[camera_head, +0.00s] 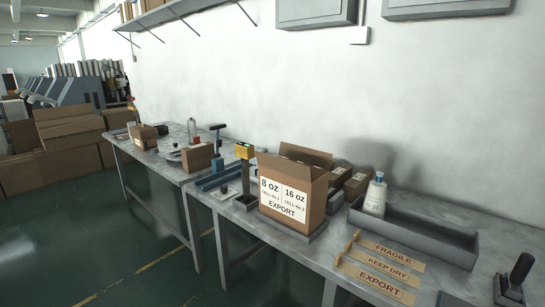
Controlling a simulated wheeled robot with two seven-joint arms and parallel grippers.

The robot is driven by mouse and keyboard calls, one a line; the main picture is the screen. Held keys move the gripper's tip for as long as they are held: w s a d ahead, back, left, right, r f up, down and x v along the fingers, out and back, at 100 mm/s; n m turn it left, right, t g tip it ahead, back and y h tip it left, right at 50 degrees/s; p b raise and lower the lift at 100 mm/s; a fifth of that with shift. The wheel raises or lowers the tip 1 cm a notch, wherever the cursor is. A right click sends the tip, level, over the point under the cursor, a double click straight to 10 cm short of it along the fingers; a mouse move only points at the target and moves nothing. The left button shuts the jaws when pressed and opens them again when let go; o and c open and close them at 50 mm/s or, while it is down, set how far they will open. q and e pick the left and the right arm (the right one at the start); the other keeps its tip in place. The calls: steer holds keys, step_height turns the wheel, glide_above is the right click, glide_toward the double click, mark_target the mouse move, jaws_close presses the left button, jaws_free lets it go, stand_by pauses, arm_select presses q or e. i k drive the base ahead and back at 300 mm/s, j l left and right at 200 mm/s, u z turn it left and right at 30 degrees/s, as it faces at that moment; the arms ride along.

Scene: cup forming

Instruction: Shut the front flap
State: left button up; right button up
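The cardboard box (315,205) stands upright on the right-hand part of the bench, in a shallow grey tray or base. A white label (284,200) on its front reads 8 oz, 16 oz and EXPORT. Its top is open. A brown flap (306,154) stands up at the back. Another flap (285,169) appears to stand up along the front edge, above the label. The inside of the box is hidden from this view. Neither of my grippers is in view.
A grey trough (425,236) with a white bottle (375,196) lies to the right. Wooden stamps (373,284) lie in front of it. A yellow-topped device (245,151) stands just left of the box. Smaller cartons (356,183) sit behind it. A black-handled tool (519,270) stands far right.

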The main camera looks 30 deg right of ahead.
mark_target(301, 171)
steer(key=i+z, duration=0.4)
steer(key=i+j+z, duration=0.15)
steer(key=z, duration=0.2)
steer(key=i+j+z, duration=0.25)
steer(key=i+z, duration=0.15)
steer(key=i+j+z, duration=0.25)
steer(key=z, duration=0.15)
